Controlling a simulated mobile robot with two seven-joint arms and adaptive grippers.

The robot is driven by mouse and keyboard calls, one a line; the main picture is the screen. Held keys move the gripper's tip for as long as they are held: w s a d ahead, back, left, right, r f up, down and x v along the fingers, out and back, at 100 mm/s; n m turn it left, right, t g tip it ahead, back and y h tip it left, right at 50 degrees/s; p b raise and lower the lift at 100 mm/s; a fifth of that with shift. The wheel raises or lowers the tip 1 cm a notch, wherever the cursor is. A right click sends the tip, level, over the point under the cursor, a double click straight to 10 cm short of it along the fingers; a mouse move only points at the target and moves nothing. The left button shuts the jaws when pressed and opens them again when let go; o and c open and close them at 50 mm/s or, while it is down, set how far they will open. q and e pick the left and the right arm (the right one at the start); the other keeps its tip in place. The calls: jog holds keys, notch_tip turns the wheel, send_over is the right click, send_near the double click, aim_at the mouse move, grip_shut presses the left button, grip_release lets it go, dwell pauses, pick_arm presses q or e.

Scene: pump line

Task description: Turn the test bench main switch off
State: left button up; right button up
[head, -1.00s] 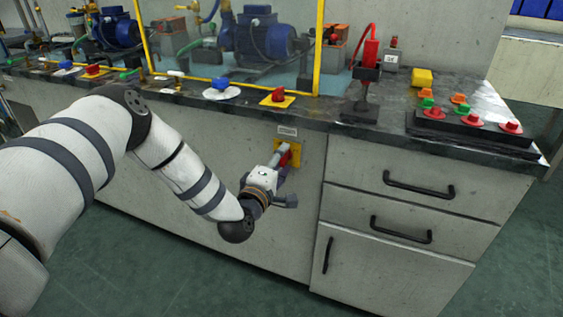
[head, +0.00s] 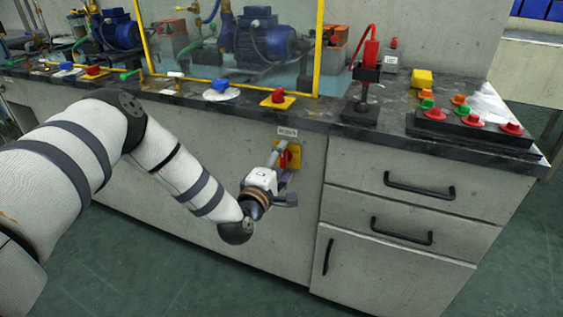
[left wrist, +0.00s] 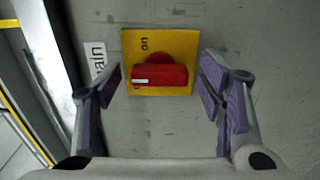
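The main switch is a red rotary handle (head: 285,156) on a yellow plate (head: 296,147) on the bench front, under a small label (head: 287,132). In the left wrist view the red handle (left wrist: 158,75) lies lengthwise across the picture, its white mark at the left end. "on" shows on the yellow plate (left wrist: 178,40) above it; lettering at the handle's left end is mostly covered. My left gripper (head: 281,165) is in front of the switch. In the left wrist view its open fingers (left wrist: 159,84) stand either side of the handle, with gaps. My right gripper is out of view.
Above is the dark bench top edge (head: 230,111), with a red knob on a yellow plate (head: 278,97) and a blue knob (head: 221,85). A button box (head: 470,128) stands at the right. Drawer handles (head: 419,185) stick out right of the switch.

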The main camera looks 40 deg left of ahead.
pick_arm(q)
jog(key=v, duration=1.2)
